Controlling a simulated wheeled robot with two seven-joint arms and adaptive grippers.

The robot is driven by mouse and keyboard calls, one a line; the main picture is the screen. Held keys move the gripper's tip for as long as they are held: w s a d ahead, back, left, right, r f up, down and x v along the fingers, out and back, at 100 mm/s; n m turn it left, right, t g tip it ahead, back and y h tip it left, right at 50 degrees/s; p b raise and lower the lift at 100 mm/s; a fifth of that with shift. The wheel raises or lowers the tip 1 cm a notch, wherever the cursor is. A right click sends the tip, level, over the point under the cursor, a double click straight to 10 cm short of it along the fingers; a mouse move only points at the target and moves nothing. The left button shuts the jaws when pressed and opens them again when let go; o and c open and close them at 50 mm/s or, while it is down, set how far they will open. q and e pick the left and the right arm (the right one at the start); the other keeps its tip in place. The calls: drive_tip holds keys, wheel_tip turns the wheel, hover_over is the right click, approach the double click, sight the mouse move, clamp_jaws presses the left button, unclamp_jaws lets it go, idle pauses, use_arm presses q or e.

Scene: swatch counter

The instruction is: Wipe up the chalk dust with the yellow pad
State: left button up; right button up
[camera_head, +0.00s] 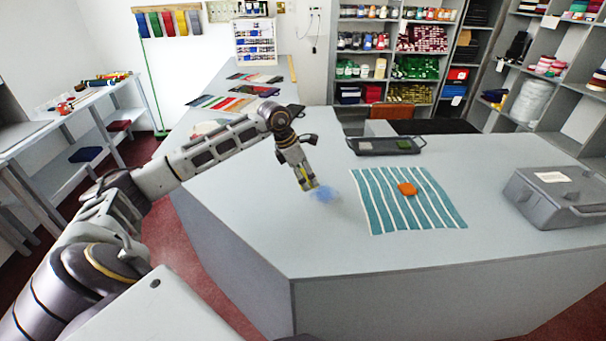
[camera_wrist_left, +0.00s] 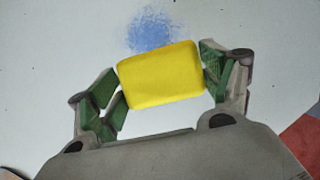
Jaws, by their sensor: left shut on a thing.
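The yellow pad (camera_wrist_left: 160,76) is held between the two green-lined fingers of my left gripper (camera_wrist_left: 161,84) in the left wrist view. In the head view my left gripper (camera_head: 306,182) reaches down low over the grey counter, and only a sliver of yellow shows at its fingers. The blue chalk dust (camera_head: 327,195) is a smudge on the counter just right of the fingertips. In the left wrist view the dust (camera_wrist_left: 153,28) lies just beyond the pad's far edge. I cannot tell whether the pad touches the counter. My right gripper is not in view.
A teal-and-white striped cloth (camera_head: 380,211) lies right of the dust, with an orange object (camera_head: 407,189) on it. A dark tray (camera_head: 370,148) sits behind. A grey lidded case (camera_head: 560,197) stands at the right. The counter (camera_head: 300,240) in front of the dust is clear.

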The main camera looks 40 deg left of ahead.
use_arm(q)
drive_tip(key=shift+d+r, duration=0.1)
drive_tip(key=shift+d, duration=0.25)
drive_tip(key=shift+m, duration=0.5)
drive_tip(key=shift+m+g+h, duration=0.3)
drive_tip(key=shift+m, duration=0.2)
